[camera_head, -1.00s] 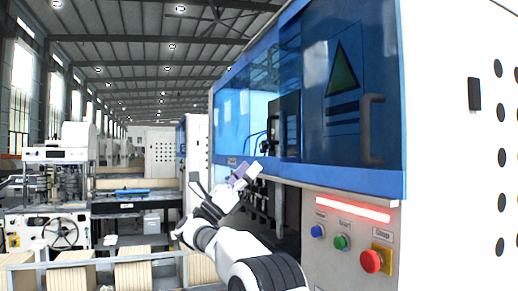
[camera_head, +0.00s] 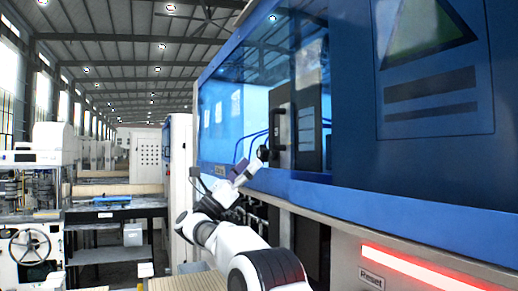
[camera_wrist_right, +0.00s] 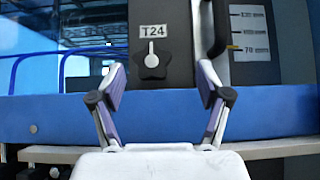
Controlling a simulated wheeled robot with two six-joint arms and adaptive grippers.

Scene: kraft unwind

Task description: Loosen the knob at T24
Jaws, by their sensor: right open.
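The T24 knob (camera_wrist_right: 151,66) shows in the right wrist view as a dark star-shaped knob with a white pointer mark standing upright. It sits on a dark panel under the T24 label (camera_wrist_right: 154,30). My right gripper (camera_wrist_right: 161,77) is open and empty, its two fingers apart on the left and right of the knob in that view. I cannot tell how far the knob is beyond the fingertips. In the head view the right gripper (camera_head: 242,174) reaches up to the blue machine's front opening. My left gripper is not in view.
A blue frame rail (camera_wrist_right: 60,118) runs below the knob. A dark curved handle (camera_wrist_right: 221,30) and a scale plate (camera_wrist_right: 249,32) are right of it. Blue hoses (camera_wrist_right: 40,58) run left. A large blue door panel (camera_head: 350,125) fills the right of the head view.

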